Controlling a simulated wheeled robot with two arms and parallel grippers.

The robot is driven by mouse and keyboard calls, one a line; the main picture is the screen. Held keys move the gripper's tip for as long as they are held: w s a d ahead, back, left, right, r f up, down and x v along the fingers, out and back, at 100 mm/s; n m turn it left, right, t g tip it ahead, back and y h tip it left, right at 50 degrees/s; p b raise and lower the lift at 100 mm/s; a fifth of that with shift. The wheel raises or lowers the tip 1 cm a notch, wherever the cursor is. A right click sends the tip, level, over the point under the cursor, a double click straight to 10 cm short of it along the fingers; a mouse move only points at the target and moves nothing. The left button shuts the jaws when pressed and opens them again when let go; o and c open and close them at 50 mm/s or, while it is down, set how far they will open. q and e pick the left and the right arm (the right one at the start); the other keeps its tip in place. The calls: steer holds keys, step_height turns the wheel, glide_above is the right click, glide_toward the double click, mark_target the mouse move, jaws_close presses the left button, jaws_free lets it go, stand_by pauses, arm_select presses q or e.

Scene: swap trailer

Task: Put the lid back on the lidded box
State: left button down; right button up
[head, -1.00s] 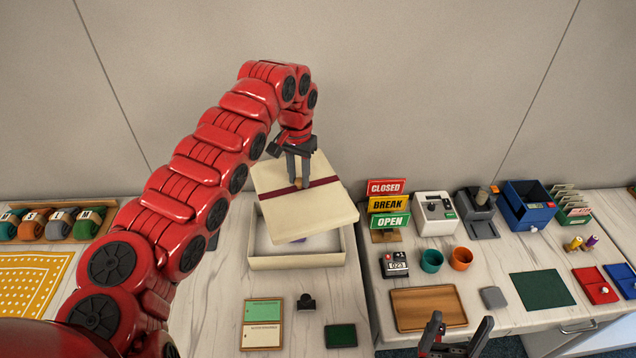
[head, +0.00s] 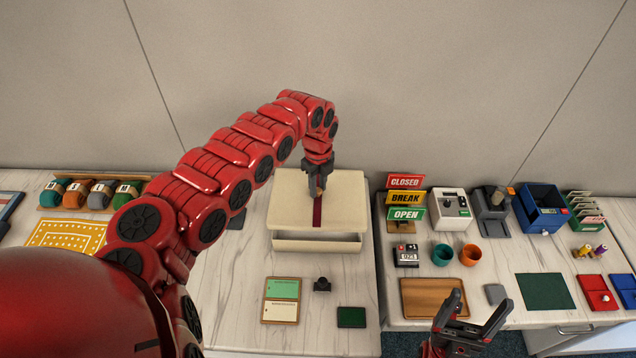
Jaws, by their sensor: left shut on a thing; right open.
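The cream lid (head: 345,200) with a dark red stripe is over the cream lidded box (head: 318,246) on the left table. It is roughly lined up with the box, and a dark gap shows between the lid's front edge and the box's front wall. I cannot tell whether the lid touches the box at the back. My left gripper (head: 316,194) is shut on the lid at its middle, by the stripe. My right gripper (head: 478,308) is open and empty at the front of the right table.
In front of the box lie a green and cream card board (head: 282,300), a small black stamp (head: 322,284) and a dark green pad (head: 351,317). The sign stack (head: 405,198) stands right of the box. A wooden tray (head: 432,296) lies near my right gripper.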

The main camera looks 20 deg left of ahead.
mark_target(318, 199)
arm_select(q)
steer(key=shift+f+b, duration=1.8)
steer(key=shift+f, duration=1.15)
steer(key=shift+f+b, duration=0.8)
steer(key=shift+f, duration=0.1)
stand_by(0.4)
steer(key=shift+c, duration=0.3)
jaws_free()
stand_by(0.5)
steer(key=shift+r+p, duration=2.35)
steer(key=shift+r, duration=1.2)
